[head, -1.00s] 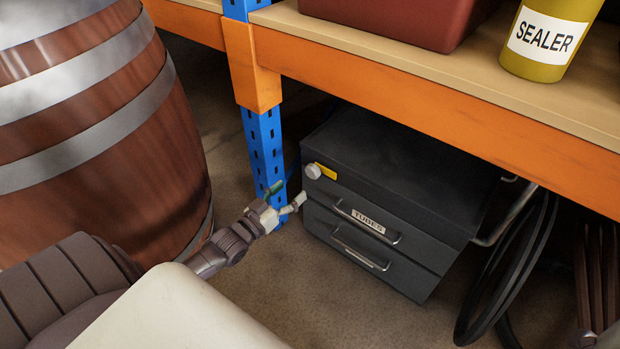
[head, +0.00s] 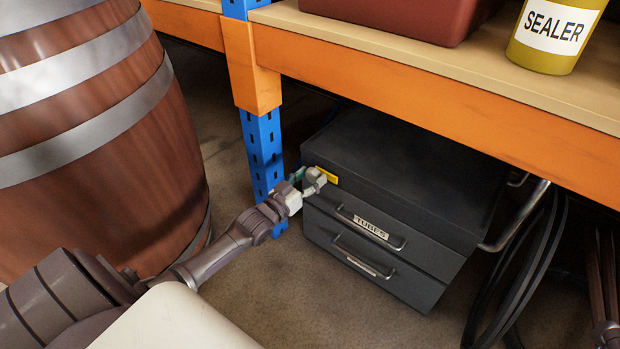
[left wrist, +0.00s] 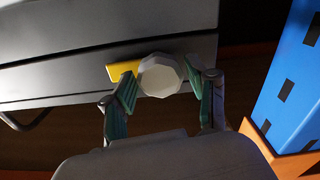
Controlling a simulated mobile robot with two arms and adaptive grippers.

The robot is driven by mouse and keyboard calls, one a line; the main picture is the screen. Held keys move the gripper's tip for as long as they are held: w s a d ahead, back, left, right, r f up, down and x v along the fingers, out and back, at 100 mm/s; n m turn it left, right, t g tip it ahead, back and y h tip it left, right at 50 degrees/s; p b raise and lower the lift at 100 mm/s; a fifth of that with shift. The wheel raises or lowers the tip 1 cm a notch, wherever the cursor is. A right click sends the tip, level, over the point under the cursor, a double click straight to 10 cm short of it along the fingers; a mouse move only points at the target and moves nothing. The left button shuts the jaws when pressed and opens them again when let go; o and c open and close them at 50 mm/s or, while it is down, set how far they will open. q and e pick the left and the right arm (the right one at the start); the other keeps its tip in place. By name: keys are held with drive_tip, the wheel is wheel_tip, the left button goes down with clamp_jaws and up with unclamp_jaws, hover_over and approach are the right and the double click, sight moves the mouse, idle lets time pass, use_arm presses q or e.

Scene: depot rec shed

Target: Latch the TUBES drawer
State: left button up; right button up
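The dark grey cabinet (head: 400,165) stands under the shelf. Its TUBES drawer (head: 372,229) has a bar handle and a white label, and its front looks about flush. A pale round knob (left wrist: 160,75) with a yellow tab (left wrist: 121,70) sits on the front strip above the drawer, at its left end. My left gripper (head: 312,181) is at this knob and partly hides it. In the left wrist view its fingers (left wrist: 162,92) stand on either side of the knob, open, with a small gap visible at each side.
A blue post (head: 262,150) stands just left of the cabinet, close to my left gripper. A wooden barrel (head: 90,150) fills the left side. The orange shelf beam (head: 430,100) runs above. Black hose coils (head: 525,265) hang right of the cabinet. Floor in front is clear.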

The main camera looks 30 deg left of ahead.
use_arm(q)
drive_tip(key=c, duration=0.7)
